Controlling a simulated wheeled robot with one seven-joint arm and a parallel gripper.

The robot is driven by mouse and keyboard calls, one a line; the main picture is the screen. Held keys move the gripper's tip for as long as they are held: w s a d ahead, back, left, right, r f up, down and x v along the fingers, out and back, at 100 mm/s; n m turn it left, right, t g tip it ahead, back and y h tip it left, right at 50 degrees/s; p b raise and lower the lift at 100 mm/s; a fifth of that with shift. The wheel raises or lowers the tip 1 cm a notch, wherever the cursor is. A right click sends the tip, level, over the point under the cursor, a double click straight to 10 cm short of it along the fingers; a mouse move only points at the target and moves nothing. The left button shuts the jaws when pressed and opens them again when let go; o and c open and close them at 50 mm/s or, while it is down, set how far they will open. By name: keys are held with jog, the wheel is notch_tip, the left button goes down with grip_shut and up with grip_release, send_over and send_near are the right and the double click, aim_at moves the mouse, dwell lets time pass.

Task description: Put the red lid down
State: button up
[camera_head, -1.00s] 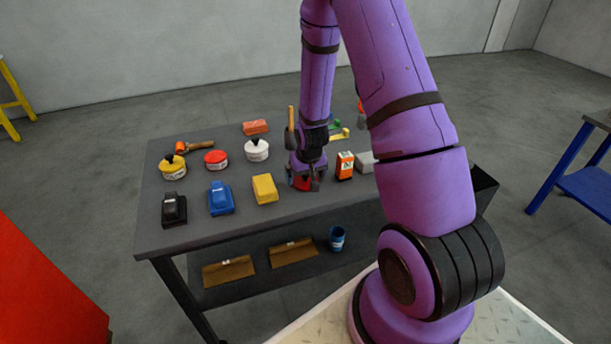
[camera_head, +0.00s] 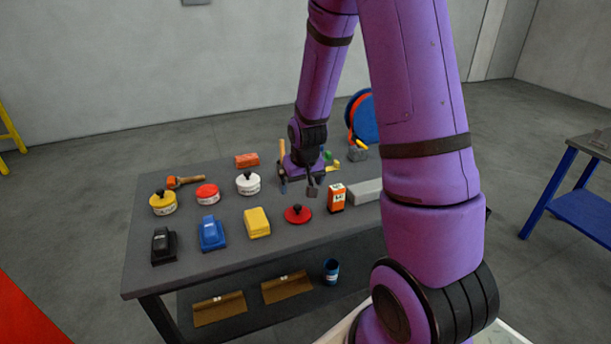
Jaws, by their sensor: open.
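The red lid (camera_head: 298,214) is a flat red disc with a dark knob on top. It lies on the grey table (camera_head: 205,262), between the yellow block and the orange-and-white box. My gripper (camera_head: 298,188) is open, above and behind the lid and apart from it. One dark finger shows near the orange-and-white box. A red tin (camera_head: 207,194) stands further left; its top shows no knob. A yellow tin (camera_head: 163,202) and a white tin (camera_head: 248,184) beside it each have a dark knob on top.
A yellow block (camera_head: 257,222), a blue block (camera_head: 212,233) and a black one (camera_head: 163,245) stand along the front. An orange-and-white box (camera_head: 336,198) stands right of the lid, beside a grey block (camera_head: 365,191). A red brick (camera_head: 247,160) and a roller (camera_head: 185,182) lie behind.

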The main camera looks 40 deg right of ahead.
jog(key=s+a+r+n+t, duration=0.1)
jog(key=s+a+r, duration=0.2)
jog(key=s+r, duration=0.35)
jog(key=s+a+r+n, duration=0.1)
jog(key=s+a+r, duration=0.25)
jog(key=r, duration=0.65)
jog(key=s+a+r+t, duration=0.1)
jog(key=s+a+r, duration=0.25)
jog(key=r, duration=0.45)
jog(key=s+a+r+n, duration=0.1)
jog(key=s+r, duration=0.3)
jog(key=s, duration=0.6)
jog(key=shift+a+y, duration=0.4)
jog(key=shift+a, duration=0.15)
